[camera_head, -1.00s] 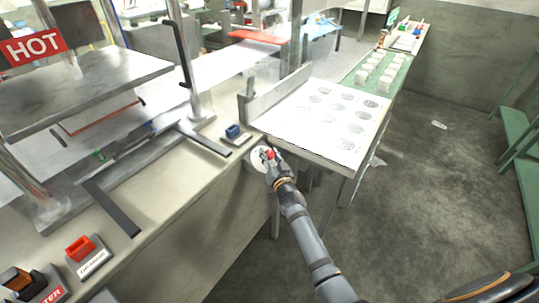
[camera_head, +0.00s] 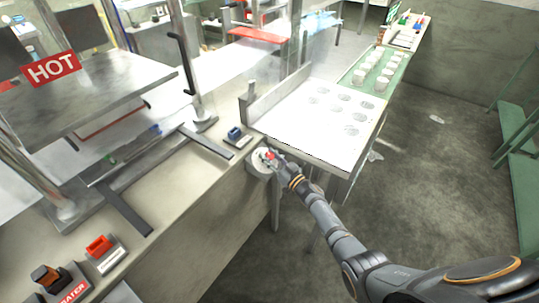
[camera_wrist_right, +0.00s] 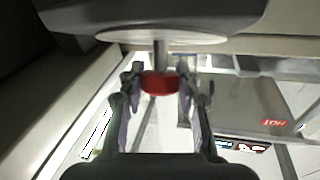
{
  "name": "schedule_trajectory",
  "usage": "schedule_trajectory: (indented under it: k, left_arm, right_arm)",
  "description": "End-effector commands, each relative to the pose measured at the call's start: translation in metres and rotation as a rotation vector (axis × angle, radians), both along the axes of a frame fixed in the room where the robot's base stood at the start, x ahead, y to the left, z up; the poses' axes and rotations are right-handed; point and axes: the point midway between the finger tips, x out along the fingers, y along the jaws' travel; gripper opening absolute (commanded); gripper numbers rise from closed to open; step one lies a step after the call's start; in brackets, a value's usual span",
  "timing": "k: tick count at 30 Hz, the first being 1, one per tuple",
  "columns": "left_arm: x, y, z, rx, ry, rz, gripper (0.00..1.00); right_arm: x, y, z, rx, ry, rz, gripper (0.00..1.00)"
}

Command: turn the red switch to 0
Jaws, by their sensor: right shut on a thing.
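The red switch (camera_head: 270,155) is a small red knob in front of a round pale plate (camera_head: 257,163) on the front side of the bench. My right gripper (camera_head: 271,158) is at the knob and shut on it. In the right wrist view the red knob (camera_wrist_right: 160,84) sits between the two fingertips, with a grey shaft (camera_wrist_right: 160,54) running from it to the pale disc (camera_wrist_right: 160,36). The fingers hide part of the knob in the head view, and I cannot read any marks on the plate. My left gripper is not in view.
A red rocker (camera_head: 98,244) and a dark-and-orange switch (camera_head: 46,276) stand on the bench at lower left. A small blue switch (camera_head: 234,132) sits above the knob. A perforated white table (camera_head: 300,125) stands close on the right. A HOT sign (camera_head: 52,68) hangs on the press.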

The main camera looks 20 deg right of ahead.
Motion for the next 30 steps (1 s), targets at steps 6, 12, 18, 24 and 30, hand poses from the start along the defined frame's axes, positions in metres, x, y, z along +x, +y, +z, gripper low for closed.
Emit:
schedule_trajectory:
  k: [6, 12, 18, 24, 30]
  left_arm:
    - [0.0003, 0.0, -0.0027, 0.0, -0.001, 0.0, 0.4]
    - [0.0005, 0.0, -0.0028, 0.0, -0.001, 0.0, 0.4]
    - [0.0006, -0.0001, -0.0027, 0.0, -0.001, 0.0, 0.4]
    - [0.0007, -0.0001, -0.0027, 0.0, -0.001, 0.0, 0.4]
    - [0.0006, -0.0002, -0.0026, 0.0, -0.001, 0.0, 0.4]
  right_arm:
    - [0.0002, -0.0001, -0.0007, -0.022, -0.017, 0.047, 0.02]
    - [0.0001, 0.0001, -0.0004, -0.028, -0.021, 0.059, 0.02]
    - [0.0001, 0.0001, -0.0004, -0.028, -0.02, 0.058, 0.02]
    - [0.0001, 0.0002, -0.0003, -0.028, -0.021, 0.058, 0.53]
    - [0.0001, 0.0002, -0.0002, -0.027, -0.021, 0.057, 0.58]
